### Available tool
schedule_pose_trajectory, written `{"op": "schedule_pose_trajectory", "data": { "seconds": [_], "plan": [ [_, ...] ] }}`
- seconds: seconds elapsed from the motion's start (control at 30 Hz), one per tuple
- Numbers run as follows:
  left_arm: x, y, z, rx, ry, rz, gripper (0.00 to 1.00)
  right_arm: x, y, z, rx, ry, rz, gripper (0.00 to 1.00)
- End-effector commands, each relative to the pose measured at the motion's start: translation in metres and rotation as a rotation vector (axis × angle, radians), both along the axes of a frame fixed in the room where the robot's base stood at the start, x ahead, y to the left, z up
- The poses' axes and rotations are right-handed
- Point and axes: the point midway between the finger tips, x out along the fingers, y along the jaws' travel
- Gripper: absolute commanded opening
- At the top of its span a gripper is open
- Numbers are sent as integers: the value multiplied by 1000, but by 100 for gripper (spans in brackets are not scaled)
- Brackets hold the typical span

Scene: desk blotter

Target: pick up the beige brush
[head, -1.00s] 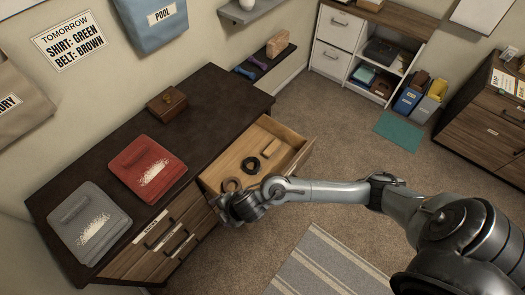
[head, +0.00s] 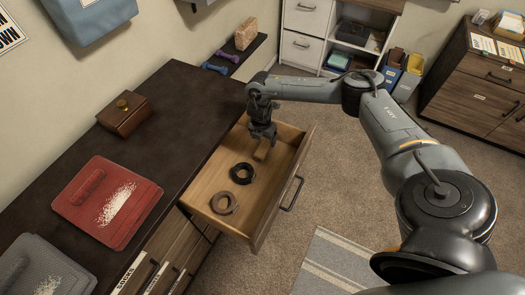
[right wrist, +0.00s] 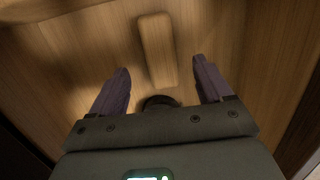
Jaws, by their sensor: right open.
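The beige brush (right wrist: 156,45) lies on the floor of the open drawer, a plain oblong block. In the head view the brush (head: 262,151) is partly hidden by my right gripper (head: 264,133). That gripper points down into the back part of the drawer. In the right wrist view its two fingers (right wrist: 161,66) are spread wide, one on each side of the brush's near part, with space between them and it. Nothing is held. My left gripper is not in view.
The open drawer (head: 285,205) also holds a coiled black belt (head: 242,173) and a coiled brown belt (head: 224,203).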

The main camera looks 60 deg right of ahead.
Motion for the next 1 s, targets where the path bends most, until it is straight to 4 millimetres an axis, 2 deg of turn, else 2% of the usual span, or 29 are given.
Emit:
{"op": "schedule_pose_trajectory", "data": {
  "seconds": [0.1,0.47,0.73,1.0],
  "plan": [
    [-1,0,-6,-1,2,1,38,0,-1,-16,0,1,1,79],
    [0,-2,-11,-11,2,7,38,0,-2,-36,0,-1,1,79],
    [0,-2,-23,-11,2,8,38,0,-4,-70,0,-1,2,79],
    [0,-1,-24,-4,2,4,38,1,-5,-76,1,-3,2,79]
  ]
}}
